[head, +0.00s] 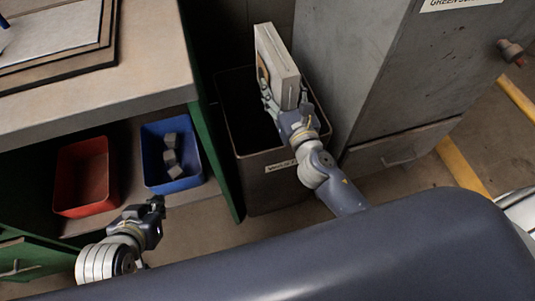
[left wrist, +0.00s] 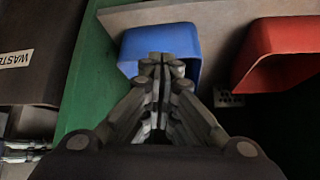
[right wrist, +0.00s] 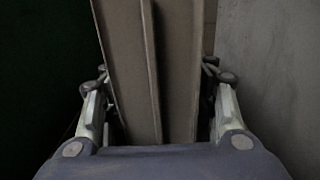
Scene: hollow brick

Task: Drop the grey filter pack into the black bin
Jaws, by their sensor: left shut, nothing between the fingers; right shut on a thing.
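The grey filter pack (head: 277,66) is a flat, pale grey box with a brownish side, held upright on edge. My right gripper (head: 285,98) is shut on its lower part, and the pack is above the opening of the black bin (head: 275,185). In the right wrist view the pack (right wrist: 125,60) stands between the two fingers (right wrist: 160,85). The bin has a label on its front, partly hidden by my right arm; the left wrist view shows the bin's labelled side (left wrist: 30,70). My left gripper (head: 157,206) is shut and empty, low in front of the blue bin (head: 172,185).
A red bin (head: 85,178) and the blue bin, with several grey blocks in it, stand on a shelf under the workbench (head: 120,75). A grey metal cabinet (head: 410,70) stands close on the black bin's right. Yellow floor markings (head: 460,165) lie farther right.

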